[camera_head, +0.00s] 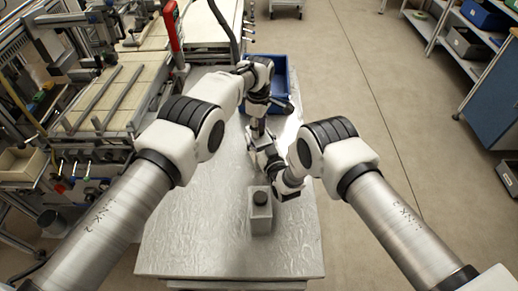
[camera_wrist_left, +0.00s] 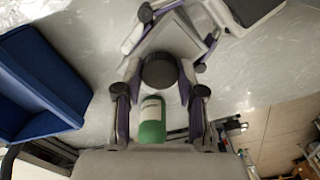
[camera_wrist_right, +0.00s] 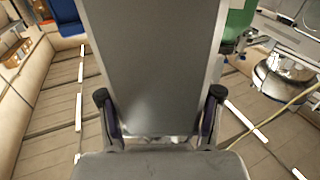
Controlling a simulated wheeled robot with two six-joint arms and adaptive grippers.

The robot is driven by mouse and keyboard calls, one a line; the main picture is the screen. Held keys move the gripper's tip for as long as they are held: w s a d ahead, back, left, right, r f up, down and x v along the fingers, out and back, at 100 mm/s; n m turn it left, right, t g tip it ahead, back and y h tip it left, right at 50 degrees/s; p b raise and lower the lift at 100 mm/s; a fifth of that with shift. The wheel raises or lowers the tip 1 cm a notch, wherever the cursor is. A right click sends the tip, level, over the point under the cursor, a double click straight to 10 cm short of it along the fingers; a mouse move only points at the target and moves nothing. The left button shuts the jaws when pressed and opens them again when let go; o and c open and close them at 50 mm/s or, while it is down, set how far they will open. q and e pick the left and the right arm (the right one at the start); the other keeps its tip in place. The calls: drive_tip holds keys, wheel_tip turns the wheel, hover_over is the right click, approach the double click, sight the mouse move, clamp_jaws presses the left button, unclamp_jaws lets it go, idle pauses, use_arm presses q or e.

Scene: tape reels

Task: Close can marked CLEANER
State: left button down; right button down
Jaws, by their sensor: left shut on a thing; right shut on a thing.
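In the left wrist view, a grey can (camera_wrist_left: 168,42) lies between the purple-padded fingers of my right gripper. A round dark cap (camera_wrist_left: 160,72) shows over the can, between the fingers of my left gripper (camera_wrist_left: 160,90). My left gripper is shut on the cap; I cannot tell whether it is fully seated. In the right wrist view, my right gripper (camera_wrist_right: 160,108) is shut on the can's flat grey body (camera_wrist_right: 152,65). No lettering is readable. In the head view, both grippers meet above the table and partly hide the held can.
A second grey can (camera_head: 260,220) with a dark cap stands on the metal table (camera_head: 190,245) near the front. A blue bin (camera_head: 279,72) stands at the back. A green and white cylinder (camera_wrist_left: 152,122) shows near the left palm. The table's front left is clear.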

use_arm(q)
drive_tip(key=m, duration=0.6)
drive_tip(key=shift+f, duration=0.1)
drive_tip(key=m, duration=0.3)
drive_tip(key=shift+m, duration=0.3)
drive_tip(key=m, duration=0.5)
drive_tip(key=shift+m, duration=0.4)
drive_tip(key=m, duration=1.6)
drive_tip(key=shift+m, duration=0.3)
drive_tip(key=c, duration=0.6)
unclamp_jaws()
